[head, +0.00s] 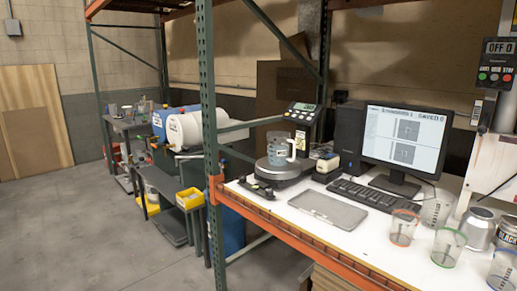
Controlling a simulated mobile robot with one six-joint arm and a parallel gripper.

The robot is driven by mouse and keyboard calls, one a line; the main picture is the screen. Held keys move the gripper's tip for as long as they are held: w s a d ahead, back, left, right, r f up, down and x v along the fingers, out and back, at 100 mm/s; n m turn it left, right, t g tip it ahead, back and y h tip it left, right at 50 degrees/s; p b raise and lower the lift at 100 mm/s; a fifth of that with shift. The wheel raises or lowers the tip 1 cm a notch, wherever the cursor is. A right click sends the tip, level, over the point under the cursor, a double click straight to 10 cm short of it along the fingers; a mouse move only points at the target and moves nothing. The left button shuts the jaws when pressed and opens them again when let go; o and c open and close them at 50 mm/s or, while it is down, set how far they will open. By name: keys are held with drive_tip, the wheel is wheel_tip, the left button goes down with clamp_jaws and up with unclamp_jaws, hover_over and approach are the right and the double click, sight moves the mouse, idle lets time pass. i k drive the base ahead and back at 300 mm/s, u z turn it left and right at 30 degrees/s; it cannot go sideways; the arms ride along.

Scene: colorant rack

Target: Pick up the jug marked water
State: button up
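Other clear vessels stand at the right of the bench: one with an orange rim (403,228), one with a green rim (448,246) and a taller one with markings (436,211). My gripper is not in view.
A green rack post (209,120) and orange beam (300,243) border the bench. A grey tray (328,209), keyboard (374,194) and monitor (404,137) stand right of the scale. A small dark object (262,190) lies before it. Open floor (90,230) lies left.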

sight(279, 142)
drive_tip(key=u, duration=0.75)
drive_tip(key=i, duration=0.95)
drive_tip(key=u, duration=0.6)
